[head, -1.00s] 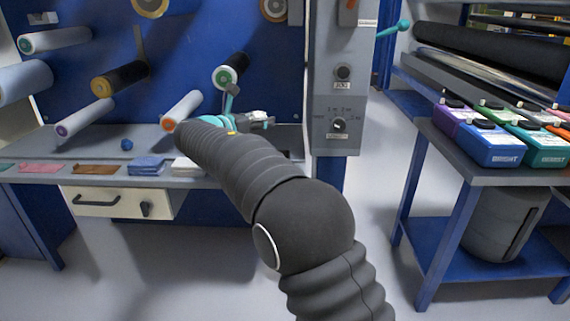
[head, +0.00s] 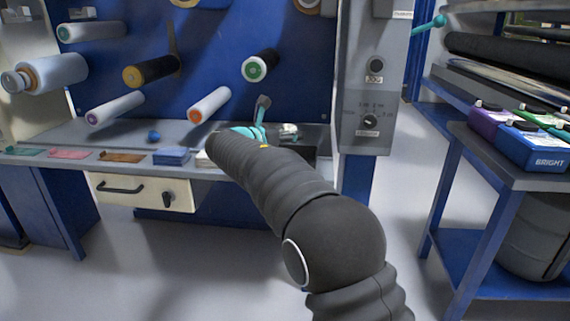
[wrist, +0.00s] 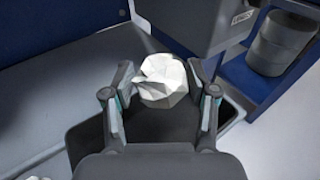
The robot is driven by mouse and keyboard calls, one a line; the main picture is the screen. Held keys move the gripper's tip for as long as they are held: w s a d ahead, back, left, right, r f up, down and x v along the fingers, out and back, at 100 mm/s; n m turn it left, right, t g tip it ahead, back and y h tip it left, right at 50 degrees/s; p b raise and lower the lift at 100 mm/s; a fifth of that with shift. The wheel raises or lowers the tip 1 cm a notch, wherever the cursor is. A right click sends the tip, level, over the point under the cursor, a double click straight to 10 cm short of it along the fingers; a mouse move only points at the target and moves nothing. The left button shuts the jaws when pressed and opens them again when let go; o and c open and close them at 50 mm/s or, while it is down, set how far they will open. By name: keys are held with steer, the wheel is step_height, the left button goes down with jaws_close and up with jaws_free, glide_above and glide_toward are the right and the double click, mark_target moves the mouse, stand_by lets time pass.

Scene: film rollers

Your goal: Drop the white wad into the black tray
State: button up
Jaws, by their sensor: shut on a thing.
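The white wad (wrist: 162,82) is a crumpled, faceted lump between the fingers of my gripper (wrist: 165,76) in the wrist view. My gripper is shut on it. In the head view a dark part of the tray (head: 302,153) shows at the bench's right end, partly behind my arm.
A grey control box (head: 366,90) stands right of the tray. Colored sheets (head: 121,157) line the front edge. A blue shelf table stands at the right.

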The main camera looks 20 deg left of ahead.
steer(key=o, duration=0.9)
steer(key=shift+s, duration=0.1)
steer(key=v, duration=1.2)
steer(key=shift+f, duration=0.1)
